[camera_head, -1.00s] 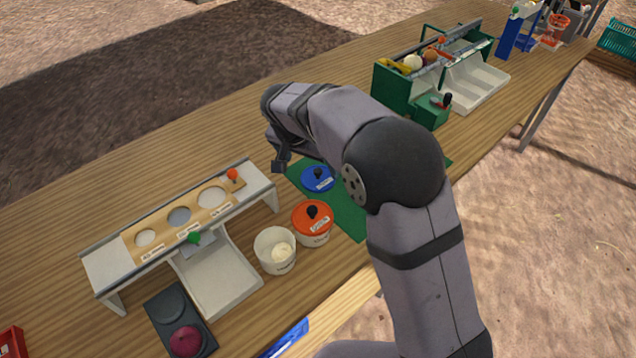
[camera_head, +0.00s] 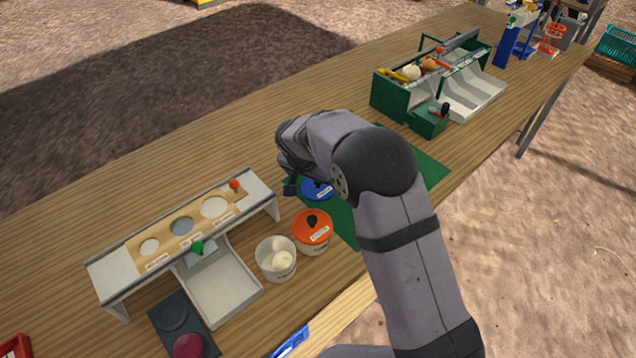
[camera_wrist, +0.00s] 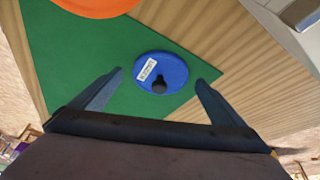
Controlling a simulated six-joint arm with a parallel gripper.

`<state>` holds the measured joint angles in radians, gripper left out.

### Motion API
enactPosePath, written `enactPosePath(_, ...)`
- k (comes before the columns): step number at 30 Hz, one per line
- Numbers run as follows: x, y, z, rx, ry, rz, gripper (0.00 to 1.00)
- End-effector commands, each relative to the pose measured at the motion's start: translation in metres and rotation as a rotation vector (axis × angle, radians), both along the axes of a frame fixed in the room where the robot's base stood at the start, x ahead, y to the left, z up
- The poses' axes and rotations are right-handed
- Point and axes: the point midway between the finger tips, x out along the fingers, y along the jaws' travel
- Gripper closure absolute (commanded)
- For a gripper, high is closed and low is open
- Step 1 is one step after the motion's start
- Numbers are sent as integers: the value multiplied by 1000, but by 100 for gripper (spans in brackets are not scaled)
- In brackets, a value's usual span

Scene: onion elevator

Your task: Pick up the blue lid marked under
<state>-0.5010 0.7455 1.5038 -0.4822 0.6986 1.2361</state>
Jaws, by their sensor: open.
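The blue lid (camera_wrist: 163,70) lies flat on the green mat (camera_wrist: 70,65), with a dark knob and a white label whose writing is too small to read. In the head view the blue lid (camera_head: 318,193) shows in part, with my arm covering some of it. My gripper (camera_wrist: 160,85) is open and empty, its two fingers apart on either side of the lid in the wrist view. It appears above the lid and not touching it. In the head view my gripper (camera_head: 290,188) shows only in part, just left of the lid.
An orange-lidded pot (camera_head: 312,230) stands close in front of the lid. A white cup (camera_head: 276,262) holding something pale is beside it. A sorting stand (camera_head: 130,245) with round holes is at left. A green box of vegetables (camera_head: 390,95) stands farther back.

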Motion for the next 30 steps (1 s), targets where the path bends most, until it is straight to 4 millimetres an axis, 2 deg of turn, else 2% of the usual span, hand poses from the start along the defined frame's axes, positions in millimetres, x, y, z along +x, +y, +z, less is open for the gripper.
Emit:
enactPosePath(9, 2, 0, -4, 1, -2, 1, 6)
enactPosePath(15, 2, 0, -4, 1, -2, 1, 50)
enactPosePath(25, 2, 0, -2, 1, -3, 1, 50)
enactPosePath(30, 3, 0, 13, 2, -6, 2, 50)
